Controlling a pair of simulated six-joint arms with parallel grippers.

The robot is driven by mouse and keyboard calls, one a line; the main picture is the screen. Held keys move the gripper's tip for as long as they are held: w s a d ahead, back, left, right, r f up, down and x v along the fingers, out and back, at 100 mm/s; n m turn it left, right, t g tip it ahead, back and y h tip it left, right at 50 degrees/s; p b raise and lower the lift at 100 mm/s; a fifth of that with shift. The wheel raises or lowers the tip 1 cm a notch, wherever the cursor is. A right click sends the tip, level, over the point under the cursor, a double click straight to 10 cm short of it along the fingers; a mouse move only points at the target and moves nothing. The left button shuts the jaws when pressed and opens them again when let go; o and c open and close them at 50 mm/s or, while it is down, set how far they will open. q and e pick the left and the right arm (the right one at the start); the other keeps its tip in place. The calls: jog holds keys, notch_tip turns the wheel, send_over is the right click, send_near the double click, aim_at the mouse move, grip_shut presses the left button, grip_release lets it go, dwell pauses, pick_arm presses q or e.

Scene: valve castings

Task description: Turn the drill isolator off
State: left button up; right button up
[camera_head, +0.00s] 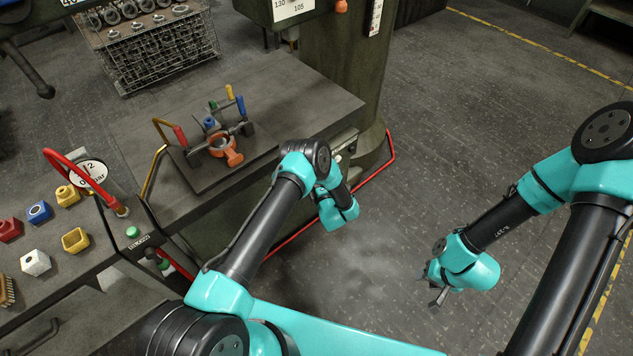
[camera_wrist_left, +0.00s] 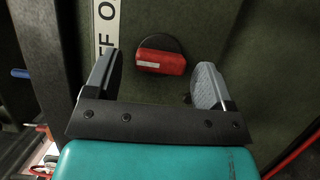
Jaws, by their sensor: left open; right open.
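The drill isolator shows in the left wrist view as a red handle (camera_wrist_left: 161,62) on a round black disc, set on a dark green panel. The handle lies roughly level in that picture. A white label strip (camera_wrist_left: 106,28) with black letters, partly cut off, is beside it. My left gripper (camera_wrist_left: 158,70) is open, one finger to each side of the handle with gaps; I cannot tell how far off it is. In the head view my left arm hides the isolator and the left fingers. My right gripper (camera_head: 437,299) is open and empty over the floor.
The drill table (camera_head: 290,95) carries a clamping fixture with an orange casting (camera_head: 229,157). A bench at left holds coloured blocks, a gauge (camera_head: 90,173) and a red hose. A red rail (camera_head: 391,145) runs around the drill base. Floor at right is clear.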

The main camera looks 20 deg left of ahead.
pick_arm(q)
jog(key=v, duration=1.7)
jog(key=shift+d, duration=0.2)
jog(key=shift+s, duration=0.1)
jog(key=w+a+r+m+g+h, duration=0.1)
jog(key=a+r+m+g+h, duration=0.1)
jog(key=a+m+g+h, duration=0.5)
jog(key=s+a+r+m+g+h, duration=0.2)
jog(key=s+r+m+g+h, duration=0.1)
jog(key=s+m, duration=0.5)
jog(key=s+a+r+m+g+h, duration=0.3)
jog(key=s+r+m, duration=0.3)
jog(key=s, duration=0.5)
jog(key=shift+s+r+m+g+h, duration=0.2)
jog(key=shift+m+g+h, duration=0.35)
jog(key=shift+m, duration=0.55)
